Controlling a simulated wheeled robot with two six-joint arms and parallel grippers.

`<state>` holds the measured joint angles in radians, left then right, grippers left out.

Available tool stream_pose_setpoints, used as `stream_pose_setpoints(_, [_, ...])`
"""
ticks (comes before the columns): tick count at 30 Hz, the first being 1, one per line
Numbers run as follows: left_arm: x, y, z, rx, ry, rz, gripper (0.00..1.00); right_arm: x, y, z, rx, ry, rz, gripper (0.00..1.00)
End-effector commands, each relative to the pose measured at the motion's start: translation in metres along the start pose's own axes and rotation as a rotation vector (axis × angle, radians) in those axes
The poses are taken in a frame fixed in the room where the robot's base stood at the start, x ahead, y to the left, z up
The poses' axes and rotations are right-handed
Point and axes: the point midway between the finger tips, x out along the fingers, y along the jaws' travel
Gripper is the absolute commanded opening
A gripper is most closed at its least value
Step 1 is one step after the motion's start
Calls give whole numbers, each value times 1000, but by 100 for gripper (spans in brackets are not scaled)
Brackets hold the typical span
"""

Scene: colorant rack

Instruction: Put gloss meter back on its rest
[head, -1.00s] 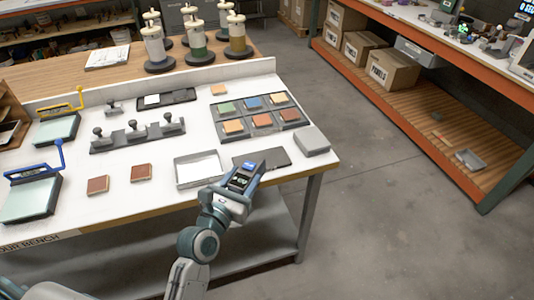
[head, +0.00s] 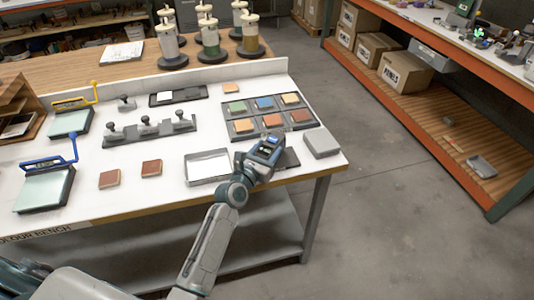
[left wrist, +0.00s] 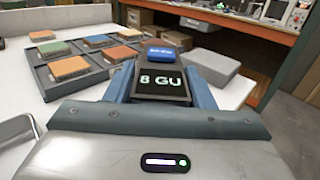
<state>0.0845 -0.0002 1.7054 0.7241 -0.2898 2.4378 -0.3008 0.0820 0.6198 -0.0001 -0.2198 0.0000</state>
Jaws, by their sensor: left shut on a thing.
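My left gripper (head: 262,156) is shut on the gloss meter (head: 270,146), a dark block with a blue button and a lit screen. In the left wrist view the gloss meter (left wrist: 162,82) sits between the two fingers and its screen reads 8 GU. The dark flat pad that looks like its rest (head: 291,158) lies near the bench's front edge. The gripper and meter are over its left part and hide much of it. I cannot tell whether the meter touches it. My right gripper is not in view.
A grey box (head: 321,142) stands just right of the pad. A dark tray (head: 240,127) of coloured tiles lies behind, and an open white-bottomed tray (head: 208,167) is to the left. Two brown tiles lie further left. The bench's right edge is close.

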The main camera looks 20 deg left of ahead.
Motion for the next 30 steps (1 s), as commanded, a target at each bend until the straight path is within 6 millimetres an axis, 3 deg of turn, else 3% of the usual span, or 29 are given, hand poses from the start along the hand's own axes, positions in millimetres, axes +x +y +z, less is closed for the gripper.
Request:
stream_pose_setpoints(12, [0, 0, -7, 0, -4, 1, 8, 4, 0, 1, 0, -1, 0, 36])
stream_pose_setpoints(13, [0, 0, -7, 0, -1, 0, 53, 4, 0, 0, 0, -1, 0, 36])
stream_pose_setpoints(16, [0, 0, -7, 0, -2, 0, 71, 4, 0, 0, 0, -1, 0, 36])
stream_pose_setpoints(26, [0, 0, -3, 0, -2, 0, 71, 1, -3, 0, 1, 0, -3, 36])
stream_pose_setpoints(30, [-16, 0, -6, 0, 0, 0, 71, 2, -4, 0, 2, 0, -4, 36])
